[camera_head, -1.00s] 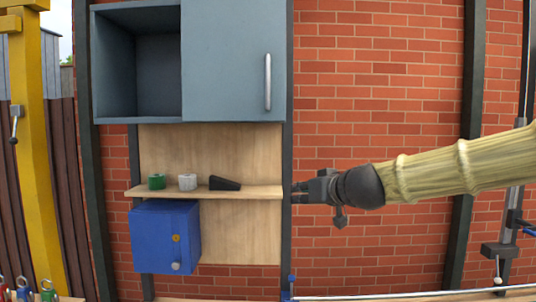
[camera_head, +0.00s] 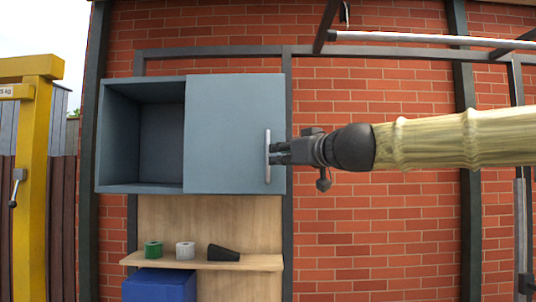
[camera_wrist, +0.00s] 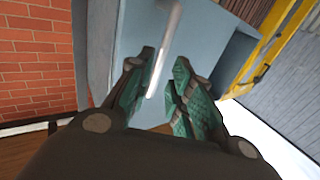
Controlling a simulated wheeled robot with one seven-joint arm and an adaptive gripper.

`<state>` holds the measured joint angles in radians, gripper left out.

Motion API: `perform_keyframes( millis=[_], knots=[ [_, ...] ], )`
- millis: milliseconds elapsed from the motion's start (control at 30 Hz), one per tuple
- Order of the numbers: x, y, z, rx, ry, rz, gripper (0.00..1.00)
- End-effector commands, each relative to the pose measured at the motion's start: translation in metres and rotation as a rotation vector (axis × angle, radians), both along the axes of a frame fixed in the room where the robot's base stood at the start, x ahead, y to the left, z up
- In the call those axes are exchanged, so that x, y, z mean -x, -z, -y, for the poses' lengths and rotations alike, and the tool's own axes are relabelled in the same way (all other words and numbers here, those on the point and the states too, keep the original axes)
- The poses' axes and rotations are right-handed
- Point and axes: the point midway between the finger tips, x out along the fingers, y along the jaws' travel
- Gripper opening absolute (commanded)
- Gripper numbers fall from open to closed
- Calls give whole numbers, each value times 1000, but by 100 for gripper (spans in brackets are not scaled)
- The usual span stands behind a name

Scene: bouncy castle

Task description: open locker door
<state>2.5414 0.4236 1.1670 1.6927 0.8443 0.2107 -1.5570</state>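The grey-blue wall locker (camera_head: 140,188) has an open, empty compartment on its left. A flat door (camera_head: 222,130) covers its right part. A vertical metal bar handle (camera_head: 267,170) is near the door's right edge. My gripper (camera_head: 276,153) comes from the right, level with the middle of the handle. In the wrist view, my gripper (camera_wrist: 165,85) is open, with its teal-lined fingers on either side of the lower part of the handle (camera_wrist: 171,28). The fingers do not look closed on it; contact cannot be told.
Below the locker, a wooden shelf (camera_head: 220,265) holds a green roll (camera_head: 153,249), a white roll (camera_head: 185,250) and a black wedge (camera_head: 223,253). A blue box (camera_head: 160,287) is beneath. A yellow post (camera_head: 36,200) stands left. Brick wall lies behind my arm.

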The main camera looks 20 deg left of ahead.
Motion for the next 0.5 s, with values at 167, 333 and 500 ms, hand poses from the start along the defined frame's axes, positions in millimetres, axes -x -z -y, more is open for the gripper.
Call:
perform_keyframes(
  millis=[167,333,500],
  knots=[
    [-15,0,-17,-1,1,-4,21],
    [-27,0,-31,-2,0,-4,21],
    [-37,0,-43,-1,0,-3,21]
  ],
)
